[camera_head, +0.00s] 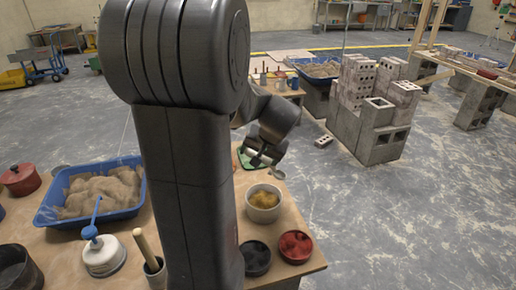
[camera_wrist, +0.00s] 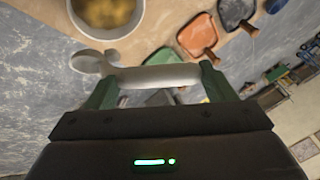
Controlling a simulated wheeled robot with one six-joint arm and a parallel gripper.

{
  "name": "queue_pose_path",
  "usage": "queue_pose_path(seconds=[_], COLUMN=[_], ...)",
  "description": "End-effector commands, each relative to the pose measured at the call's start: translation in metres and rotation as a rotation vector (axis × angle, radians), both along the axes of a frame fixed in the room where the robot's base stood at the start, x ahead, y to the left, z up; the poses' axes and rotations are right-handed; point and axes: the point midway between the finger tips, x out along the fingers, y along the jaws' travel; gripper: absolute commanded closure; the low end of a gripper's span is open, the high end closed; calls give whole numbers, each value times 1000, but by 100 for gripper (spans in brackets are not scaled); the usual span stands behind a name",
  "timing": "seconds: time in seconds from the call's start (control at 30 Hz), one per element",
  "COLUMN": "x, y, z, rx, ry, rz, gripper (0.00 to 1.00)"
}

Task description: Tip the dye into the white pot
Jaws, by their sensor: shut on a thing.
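The white pot (camera_head: 264,204) stands on the near table and holds a yellow-brown material. It also shows at the top of the wrist view (camera_wrist: 106,14). My gripper (camera_head: 262,156) is above the table's far end, beyond the pot. In the wrist view its green fingers (camera_wrist: 157,80) are shut on a pale scoop (camera_wrist: 150,76), whose round end (camera_wrist: 88,62) points left, close to the pot but not over it. The scoop's bowl (camera_head: 278,174) looks small and pale; I cannot tell whether dye is in it. A dish of red powder (camera_head: 296,245) and a dish of black powder (camera_head: 254,258) stand nearer.
A blue tray of sand (camera_head: 92,193), a white tub with a blue handle (camera_head: 103,252) and a red lidded pot (camera_head: 20,179) stand at left. Orange (camera_wrist: 197,36) and dark (camera_wrist: 236,12) pans lie beyond my gripper. Concrete blocks (camera_head: 378,130) stand on the floor.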

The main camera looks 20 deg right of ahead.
Motion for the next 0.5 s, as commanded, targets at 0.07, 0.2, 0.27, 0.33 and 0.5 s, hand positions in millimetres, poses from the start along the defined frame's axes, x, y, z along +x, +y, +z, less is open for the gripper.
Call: queue_pose_path(seconds=[0.07, 0.2, 0.27, 0.33, 0.5], x=[1, 1, 2, 1, 3], y=[3, 3, 4, 4, 4], z=[7, 4, 4, -1, -2], rx=[-47, -119, -150, -178, -247], ry=[33, 82, 97, 120, 160], rz=[9, 7, 9, 7, 8], gripper=[73, 73, 73, 73, 73])
